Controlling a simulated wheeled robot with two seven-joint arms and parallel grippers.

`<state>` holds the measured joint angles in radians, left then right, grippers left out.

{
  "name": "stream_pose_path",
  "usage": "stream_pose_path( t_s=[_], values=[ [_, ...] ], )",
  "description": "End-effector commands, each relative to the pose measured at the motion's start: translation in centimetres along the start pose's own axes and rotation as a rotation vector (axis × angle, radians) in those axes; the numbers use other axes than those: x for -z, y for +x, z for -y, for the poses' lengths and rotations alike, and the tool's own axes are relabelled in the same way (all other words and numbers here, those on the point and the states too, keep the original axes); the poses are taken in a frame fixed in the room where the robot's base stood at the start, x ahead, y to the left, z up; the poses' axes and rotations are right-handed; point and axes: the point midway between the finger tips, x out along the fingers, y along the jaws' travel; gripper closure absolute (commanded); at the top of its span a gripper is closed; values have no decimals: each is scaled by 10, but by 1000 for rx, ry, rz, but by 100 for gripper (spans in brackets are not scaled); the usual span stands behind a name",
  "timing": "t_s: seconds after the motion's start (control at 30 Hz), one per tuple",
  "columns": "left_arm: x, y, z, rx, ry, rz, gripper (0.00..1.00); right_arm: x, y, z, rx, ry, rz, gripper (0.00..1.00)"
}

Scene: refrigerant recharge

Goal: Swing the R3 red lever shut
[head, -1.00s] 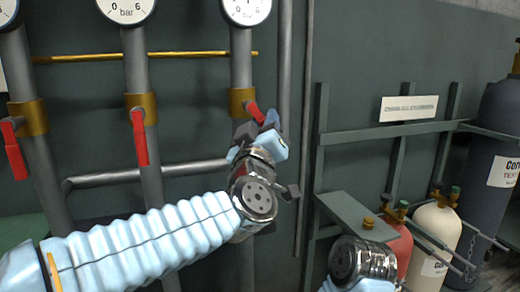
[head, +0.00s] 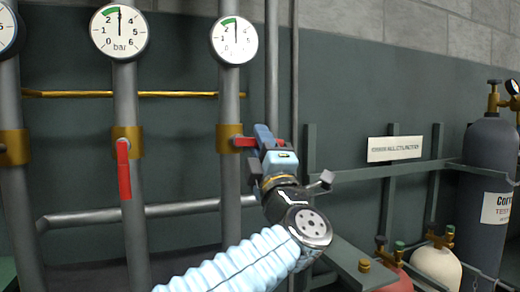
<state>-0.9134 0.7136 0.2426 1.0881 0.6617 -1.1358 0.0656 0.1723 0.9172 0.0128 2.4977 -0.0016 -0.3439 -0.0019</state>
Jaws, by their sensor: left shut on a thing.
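The red lever (head: 244,142) I take as R3 sits on the brass valve (head: 228,137) of the right pipe, under the right gauge. It lies about level, pointing right, across the upright pipe. My left gripper (head: 264,138) is shut on the lever's outer part, and its blue fingers hide some of the handle. A bit of red shows just beyond the fingers. My right gripper is out of view.
The middle pipe's red lever (head: 124,168) hangs straight down, left of my arm. A brass line (head: 70,94) runs behind the pipes. At right are a rack with a sign (head: 394,149), a dark cylinder (head: 489,185) and a cream cylinder (head: 437,264).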

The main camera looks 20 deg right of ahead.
Motion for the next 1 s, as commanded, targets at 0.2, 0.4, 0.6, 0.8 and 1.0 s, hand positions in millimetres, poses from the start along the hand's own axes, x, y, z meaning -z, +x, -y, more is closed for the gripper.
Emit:
stream_pose_path(
  t_s=[0.2, 0.4, 0.6, 0.8, 1.0],
  values=[
    [0, 2, -2, 2, -63, -43, 100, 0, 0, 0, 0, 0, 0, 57],
    [0, 2, -2, 3, -85, -58, 100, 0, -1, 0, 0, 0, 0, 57],
    [0, 2, -2, 2, -88, -60, 100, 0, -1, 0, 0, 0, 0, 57],
    [0, 2, -2, 2, -87, -60, 72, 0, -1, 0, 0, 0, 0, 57],
    [0, 2, -3, 1, -87, -59, 57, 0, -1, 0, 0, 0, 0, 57]
  ],
)
